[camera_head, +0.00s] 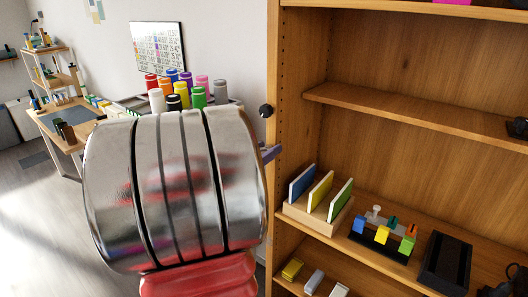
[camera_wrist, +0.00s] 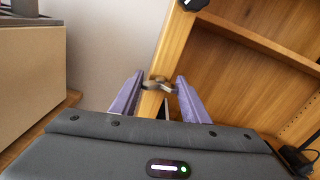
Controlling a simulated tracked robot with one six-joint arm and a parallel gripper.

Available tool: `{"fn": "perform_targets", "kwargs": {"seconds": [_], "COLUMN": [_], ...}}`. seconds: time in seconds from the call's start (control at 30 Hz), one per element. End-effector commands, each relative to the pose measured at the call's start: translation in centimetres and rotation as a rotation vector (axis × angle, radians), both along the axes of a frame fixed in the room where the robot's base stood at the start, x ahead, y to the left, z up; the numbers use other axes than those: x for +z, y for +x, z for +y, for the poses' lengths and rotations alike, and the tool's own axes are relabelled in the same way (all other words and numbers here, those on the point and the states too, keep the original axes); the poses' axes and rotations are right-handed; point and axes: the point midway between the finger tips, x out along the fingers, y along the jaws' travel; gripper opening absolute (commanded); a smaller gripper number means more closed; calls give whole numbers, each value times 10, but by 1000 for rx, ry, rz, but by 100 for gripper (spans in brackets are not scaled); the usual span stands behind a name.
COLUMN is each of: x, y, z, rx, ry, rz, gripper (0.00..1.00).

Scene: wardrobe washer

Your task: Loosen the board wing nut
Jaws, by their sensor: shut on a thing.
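A small metal wing nut (camera_wrist: 153,87) shows in the wrist view at the front edge of the wooden upright board (camera_wrist: 174,45). My gripper (camera_wrist: 161,79) has its two purple fingers on either side of the nut and is shut on it. The nut's base and thread are hard to make out. In the head view, a small part of a purple finger (camera_head: 270,153) shows beside the wooden upright (camera_head: 277,60). The nut itself is hidden there behind my shiny arm.
A black knob (camera_head: 265,111) sits on the upright above the finger, and shows at the top of the wrist view (camera_wrist: 193,4). Wooden shelves at right hold coloured panels (camera_head: 321,191), a black tray (camera_head: 446,262) and small blocks. Several coloured bottles (camera_head: 182,90) stand behind my arm.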

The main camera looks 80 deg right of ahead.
Motion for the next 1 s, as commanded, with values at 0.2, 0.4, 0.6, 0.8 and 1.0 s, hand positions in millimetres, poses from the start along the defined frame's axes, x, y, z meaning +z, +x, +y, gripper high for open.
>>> {"fn": "perform_targets", "kwargs": {"seconds": [0.2,0.4,0.6,0.8,1.0], "x": [-1,-1,-1,0,0], "y": [3,3,2,2,8], "z": [-1,0,0,1,13], "rx": [10,8,5,4,6], "ry": [3,3,2,1,1], "rz": [0,0,0,1,1], "gripper": [19,54,61,61,61]}}
